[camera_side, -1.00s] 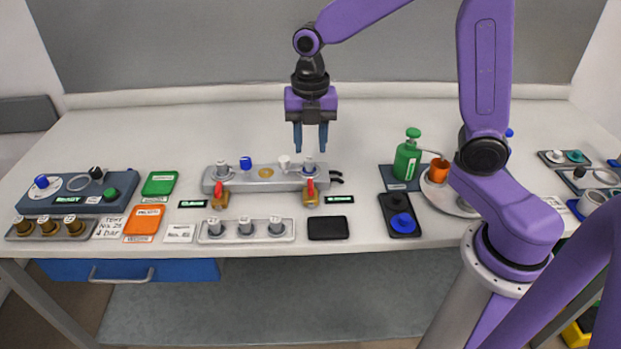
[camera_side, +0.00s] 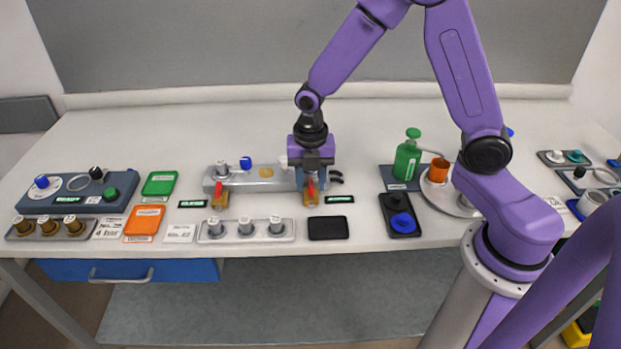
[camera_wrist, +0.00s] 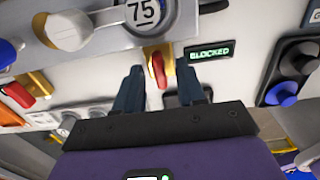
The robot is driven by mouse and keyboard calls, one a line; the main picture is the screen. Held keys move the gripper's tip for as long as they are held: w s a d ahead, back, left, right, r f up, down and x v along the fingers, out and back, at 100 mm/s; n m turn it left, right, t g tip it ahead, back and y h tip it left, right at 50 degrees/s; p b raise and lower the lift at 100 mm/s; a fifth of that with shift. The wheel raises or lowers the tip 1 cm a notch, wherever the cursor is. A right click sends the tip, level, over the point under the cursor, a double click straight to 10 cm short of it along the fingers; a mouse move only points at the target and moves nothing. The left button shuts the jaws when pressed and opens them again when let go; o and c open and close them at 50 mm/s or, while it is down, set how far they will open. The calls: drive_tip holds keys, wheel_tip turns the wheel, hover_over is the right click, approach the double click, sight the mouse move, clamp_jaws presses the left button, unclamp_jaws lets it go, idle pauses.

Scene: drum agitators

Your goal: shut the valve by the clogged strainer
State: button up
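A grey manifold (camera_side: 245,181) carries two brass valves with red levers. The right valve's red lever (camera_side: 311,192) is just below my gripper (camera_side: 312,180); the left red lever (camera_side: 219,196) is well to the left. In the wrist view, a small display reading BLOCKED (camera_wrist: 210,51) sits beside the right valve, and its red lever (camera_wrist: 157,71) points toward the gap between my fingers. My gripper (camera_wrist: 162,76) is open, one finger on either side of this lever's line. I cannot tell whether the fingers touch it. The other lever (camera_wrist: 17,95) shows at the left edge.
A round gauge marked 75 (camera_wrist: 146,12) and a white knob (camera_wrist: 68,30) sit on the manifold. A black pad (camera_side: 328,228) and a tray of grey knobs (camera_side: 246,239) lie in front. A black-and-blue button box (camera_side: 400,215) stands to the right.

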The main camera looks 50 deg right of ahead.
clamp_jaws()
drive_tip(key=shift+m, duration=0.3)
drive_tip(key=m, duration=1.3)
drive_tip(key=shift+m, duration=2.1)
unclamp_jaws()
